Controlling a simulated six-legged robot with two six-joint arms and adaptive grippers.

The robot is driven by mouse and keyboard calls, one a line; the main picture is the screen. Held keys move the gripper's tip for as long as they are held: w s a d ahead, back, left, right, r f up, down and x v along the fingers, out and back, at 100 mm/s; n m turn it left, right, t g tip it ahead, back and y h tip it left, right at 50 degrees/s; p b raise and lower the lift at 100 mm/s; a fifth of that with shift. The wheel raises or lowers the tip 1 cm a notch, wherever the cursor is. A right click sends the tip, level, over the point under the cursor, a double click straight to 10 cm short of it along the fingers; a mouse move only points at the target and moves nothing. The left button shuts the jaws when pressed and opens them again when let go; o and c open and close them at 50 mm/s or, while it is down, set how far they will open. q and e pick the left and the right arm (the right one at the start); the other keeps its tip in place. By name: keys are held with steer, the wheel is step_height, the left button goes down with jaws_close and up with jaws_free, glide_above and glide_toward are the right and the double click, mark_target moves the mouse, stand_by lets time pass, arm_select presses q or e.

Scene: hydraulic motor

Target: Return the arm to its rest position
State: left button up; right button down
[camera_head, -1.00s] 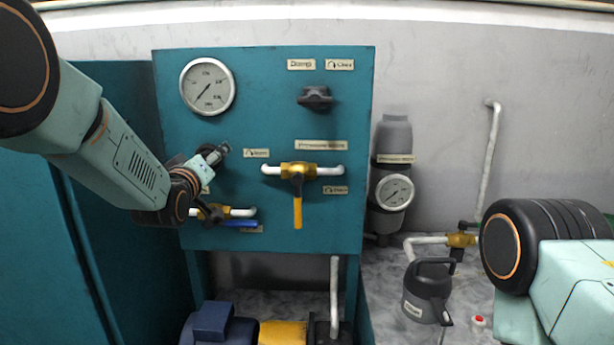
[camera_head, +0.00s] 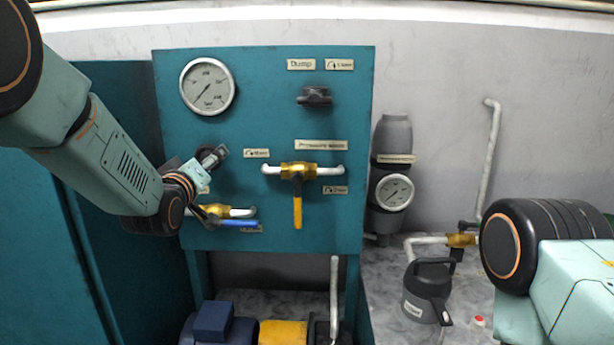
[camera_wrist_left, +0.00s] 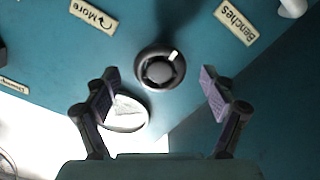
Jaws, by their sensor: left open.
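My left arm comes in from the left in the head view. Its gripper (camera_head: 214,157) is in front of the lower left part of the teal panel (camera_head: 262,115), below the large round gauge (camera_head: 207,86). In the left wrist view the gripper (camera_wrist_left: 158,82) is open and empty, its two fingers spread apart. A round black knob (camera_wrist_left: 160,70) with a white mark shows between and beyond the fingertips. In the head view the gripper partly hides this knob. My right arm shows at the right edge; its gripper is out of view.
A brass valve with a yellow handle (camera_head: 298,207) hangs mid-panel. A valve with a blue handle (camera_head: 238,223) is just below my left gripper. A black knob (camera_head: 315,96) is higher up. A grey filter (camera_head: 391,150) and dark jug (camera_head: 427,290) stand to the right.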

mark_target(211, 171)
arm_select(q)
steer(key=s, duration=0.8)
steer(key=w, duration=1.1)
steer(key=shift+w, duration=0.15)
steer(key=shift+w+f+m, duration=0.1)
steer(key=shift+w+m, duration=0.1)
steer(key=shift+m, duration=0.1)
steer(key=m, duration=0.3)
steer(key=shift+s, duration=0.2)
steer(key=m, duration=0.3)
steer(key=shift+w+a, duration=0.1)
steer(key=shift+w, duration=0.05)
steer(key=m, duration=0.2)
steer(key=shift+m, duration=0.3)
steer(key=m, duration=0.3)
steer(key=shift+a, duration=0.1)
steer(key=m, duration=0.3)
steer(key=shift+m, duration=1)
